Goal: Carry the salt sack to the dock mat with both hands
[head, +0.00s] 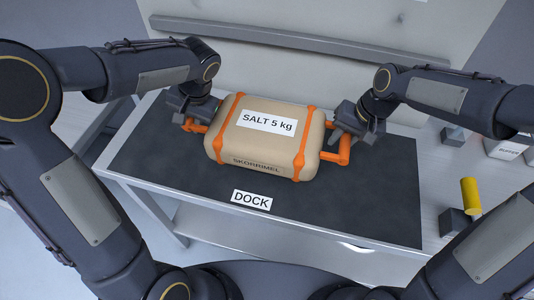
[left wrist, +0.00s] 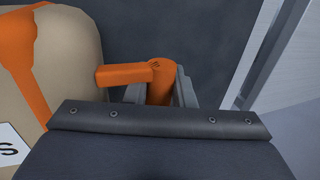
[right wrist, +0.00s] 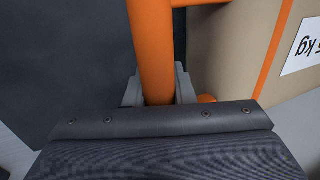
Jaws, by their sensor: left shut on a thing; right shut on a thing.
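The tan salt sack (head: 262,150) has orange straps, orange side handles and a white "SALT 5 kg" label. In the head view it is over the dark dock mat (head: 360,205), which bears a "DOCK" label. I cannot tell whether the sack touches the mat. My left gripper (head: 190,118) is shut on the left handle, an orange bar that shows in the left wrist view (left wrist: 158,80). My right gripper (head: 345,140) is shut on the right handle, which shows in the right wrist view (right wrist: 153,50). The sack looks roughly level.
At the right of the table are a yellow cylinder (head: 470,194), a dark grey block (head: 456,223), another grey block (head: 453,136) and a white labelled box (head: 505,147). A grey rail (head: 300,42) runs along the panel behind. The mat's front and right parts are clear.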

